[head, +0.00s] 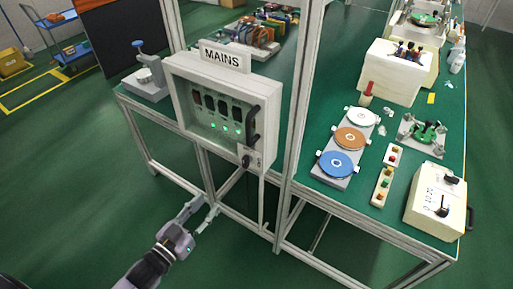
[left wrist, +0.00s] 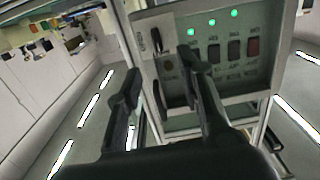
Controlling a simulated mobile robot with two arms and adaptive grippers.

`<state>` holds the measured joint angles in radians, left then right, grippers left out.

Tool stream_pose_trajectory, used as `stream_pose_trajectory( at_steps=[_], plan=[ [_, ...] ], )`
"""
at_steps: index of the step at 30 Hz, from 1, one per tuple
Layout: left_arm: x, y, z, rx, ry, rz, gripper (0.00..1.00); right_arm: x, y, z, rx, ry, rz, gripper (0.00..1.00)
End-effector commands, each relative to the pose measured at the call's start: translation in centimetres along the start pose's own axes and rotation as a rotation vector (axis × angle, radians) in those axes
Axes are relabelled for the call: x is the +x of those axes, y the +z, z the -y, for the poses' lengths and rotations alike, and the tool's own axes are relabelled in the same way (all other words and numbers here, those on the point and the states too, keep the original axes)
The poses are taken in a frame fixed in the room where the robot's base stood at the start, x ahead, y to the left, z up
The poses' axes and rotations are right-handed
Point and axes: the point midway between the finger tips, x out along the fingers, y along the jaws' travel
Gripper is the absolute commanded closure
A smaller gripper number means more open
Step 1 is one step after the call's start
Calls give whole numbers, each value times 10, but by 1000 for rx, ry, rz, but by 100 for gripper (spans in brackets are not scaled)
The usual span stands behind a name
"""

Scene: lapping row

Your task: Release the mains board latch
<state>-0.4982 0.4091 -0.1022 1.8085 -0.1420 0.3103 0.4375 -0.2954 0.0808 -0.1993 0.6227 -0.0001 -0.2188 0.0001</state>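The mains board (head: 222,112) is a pale box on the frame post, with a MAINS sign on top, dark switches and lit green lamps behind its front. A black latch (head: 246,161) sits at its lower right corner, below a black bar handle (head: 253,123). My left gripper (head: 207,207) is open and empty, below the board and apart from it. In the left wrist view the board appears upside down, the latch (left wrist: 156,40) shows between the open fingers (left wrist: 160,70), and the right finger covers part of the board. My right gripper is not in view.
A green bench (head: 320,195) to the right carries a row of coloured discs (head: 350,138), button boxes (head: 382,187) and a cream control box (head: 436,205). Upright frame posts (head: 298,120) stand beside the board.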

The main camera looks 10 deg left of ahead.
Motion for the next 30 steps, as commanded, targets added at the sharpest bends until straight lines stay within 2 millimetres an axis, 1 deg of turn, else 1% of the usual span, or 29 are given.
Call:
stream_pose_trajectory(
  at_steps=[1, 3, 5, 8, 14, 21, 24, 27, 30],
  plan=[
    [0, -11, -3, 0, 11, -18, 65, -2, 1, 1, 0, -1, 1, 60],
    [3, -18, -4, -1, 18, -32, 65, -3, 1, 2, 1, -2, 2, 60],
    [8, -19, -5, -1, 19, -36, 65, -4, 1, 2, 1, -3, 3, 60],
    [22, -20, -4, 0, 18, -37, 65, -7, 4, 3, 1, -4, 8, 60],
    [64, -23, -5, 1, 18, -37, 65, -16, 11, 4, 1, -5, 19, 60],
    [117, -24, -6, 0, 17, -35, 65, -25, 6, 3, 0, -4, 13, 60],
    [137, -24, -6, -1, 16, -35, 65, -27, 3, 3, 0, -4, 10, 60],
    [153, -23, -7, 0, 17, -33, 65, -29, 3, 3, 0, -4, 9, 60],
    [165, -23, -7, -2, 17, -33, 65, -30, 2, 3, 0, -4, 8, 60]
  ],
)
